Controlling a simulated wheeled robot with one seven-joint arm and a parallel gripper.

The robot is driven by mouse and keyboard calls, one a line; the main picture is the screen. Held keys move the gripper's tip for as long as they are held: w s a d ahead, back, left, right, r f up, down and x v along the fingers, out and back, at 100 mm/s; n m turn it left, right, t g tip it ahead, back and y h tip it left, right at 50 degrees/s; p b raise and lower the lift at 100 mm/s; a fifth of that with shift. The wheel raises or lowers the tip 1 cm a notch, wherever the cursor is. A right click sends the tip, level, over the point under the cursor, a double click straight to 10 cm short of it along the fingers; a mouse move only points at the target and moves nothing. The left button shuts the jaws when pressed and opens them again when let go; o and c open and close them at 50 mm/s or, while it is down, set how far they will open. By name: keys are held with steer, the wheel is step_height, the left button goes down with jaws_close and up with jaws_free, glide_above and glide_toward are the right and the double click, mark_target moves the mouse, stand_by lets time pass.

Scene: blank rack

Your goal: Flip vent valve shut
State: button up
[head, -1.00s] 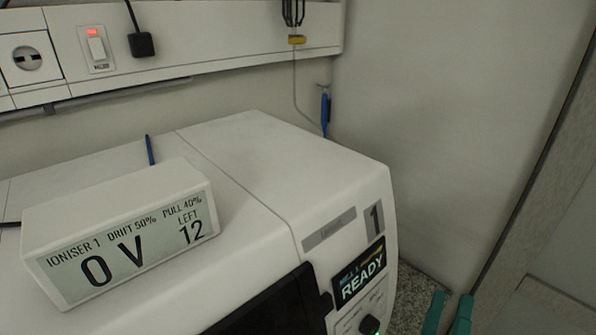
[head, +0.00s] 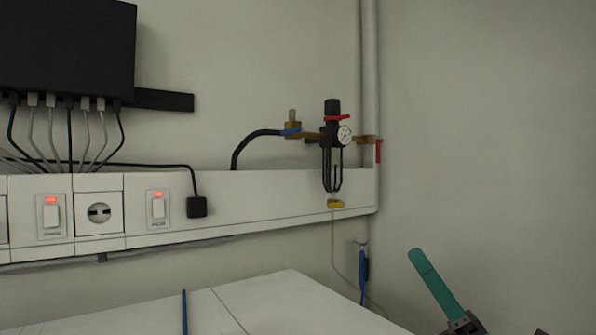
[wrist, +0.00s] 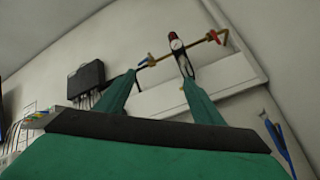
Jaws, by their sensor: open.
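A black air regulator (head: 332,136) with a red ring and round gauge (head: 344,134) is mounted on the wall at the trunking's right end. A brass valve with a blue handle (head: 291,131) is left of it, a red lever (head: 378,150) hangs at its right, and a yellow piece (head: 336,204) is below. I cannot tell which is the vent valve. My gripper (wrist: 160,76) is open and empty, its teal fingers apart and pointing toward the regulator (wrist: 180,55), with space between. In the head view one teal finger (head: 436,284) shows at lower right.
White trunking (head: 270,200) with switches and a socket runs along the wall. A black box (head: 66,45) with several cables hangs upper left. A blue tool (head: 363,275) hangs below the trunking. A white machine top (head: 270,305) is below. The right wall is bare.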

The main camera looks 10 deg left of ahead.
steer(key=w+a+r+n+g+h, duration=0.1)
steer(key=a+r+n+g, duration=0.25)
steer(key=a+r, duration=0.35)
steer(key=w+a+r+n+g+h, duration=0.1)
steer(key=a+r+n+g, duration=0.3)
steer(key=r, duration=0.5)
steer(key=t+h, duration=0.2)
steer(key=h, duration=0.4)
glide_toward(292, 130)
steer(key=shift+n, duration=0.45)
steer(key=x, duration=0.7)
steer(key=shift+w+a, duration=0.2)
steer(key=shift+f, duration=0.1)
steer(key=c, duration=0.9)
